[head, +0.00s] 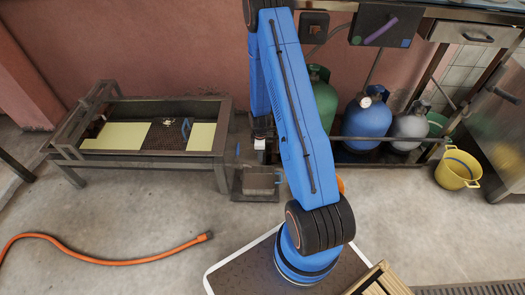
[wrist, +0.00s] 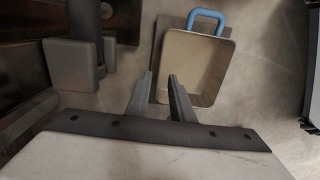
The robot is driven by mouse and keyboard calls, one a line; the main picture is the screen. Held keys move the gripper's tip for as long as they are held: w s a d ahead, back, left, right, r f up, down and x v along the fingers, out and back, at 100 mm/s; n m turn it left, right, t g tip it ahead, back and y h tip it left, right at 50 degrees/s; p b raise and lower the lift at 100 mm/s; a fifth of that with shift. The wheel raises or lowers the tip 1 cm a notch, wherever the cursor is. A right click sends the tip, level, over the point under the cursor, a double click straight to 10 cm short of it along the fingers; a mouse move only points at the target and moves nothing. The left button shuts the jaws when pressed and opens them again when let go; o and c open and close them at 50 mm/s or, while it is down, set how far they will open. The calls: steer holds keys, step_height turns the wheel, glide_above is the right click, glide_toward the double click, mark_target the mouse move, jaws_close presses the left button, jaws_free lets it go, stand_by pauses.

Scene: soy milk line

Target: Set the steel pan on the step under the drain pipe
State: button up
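The steel pan (wrist: 195,60) is a square, open, pale-lined pan with a blue handle (wrist: 207,13) at its far end in the wrist view. It rests upright over a grey slab that looks like the step (wrist: 171,32). In the head view, the pan (head: 261,181) sits low beside the frame table, on the dark step (head: 240,196). My gripper (wrist: 162,76) is open, its fingers apart at the pan's left wall; I cannot tell whether they touch it. A dark upright with a grey block (wrist: 75,66), possibly the drain pipe, stands left of the pan.
A low metal table (head: 150,160) with pale panels stands left. An orange hose (head: 120,261) lies on the floor. Gas cylinders (head: 366,120) and a yellow bucket (head: 457,170) stand right. The floor in front of the low table is mostly clear.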

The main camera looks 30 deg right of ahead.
steer(key=s+a+r+m+t, duration=0.1)
steer(key=a+r+m, duration=0.15)
steer(key=r, duration=0.95)
steer(key=s+a+r+m+t, duration=0.1)
steer(key=s+a+r, duration=0.15)
steer(key=r, duration=1.05)
steer(key=s+a+r+m, duration=0.1)
steer(key=a+r+m, duration=0.15)
steer(key=r, duration=0.95)
steer(key=s+a+r+m+t, duration=0.1)
steer(key=s+a+r, duration=0.3)
steer(key=s+r, duration=0.5)
steer(key=s+a+r+m+t, duration=0.1)
steer(key=s+a+r+m, duration=0.3)
steer(key=s+r, duration=0.5)
steer(key=s, duration=0.7)
steer(key=shift+s+r+t, duration=0.15)
steer(key=shift+s+t, duration=0.25)
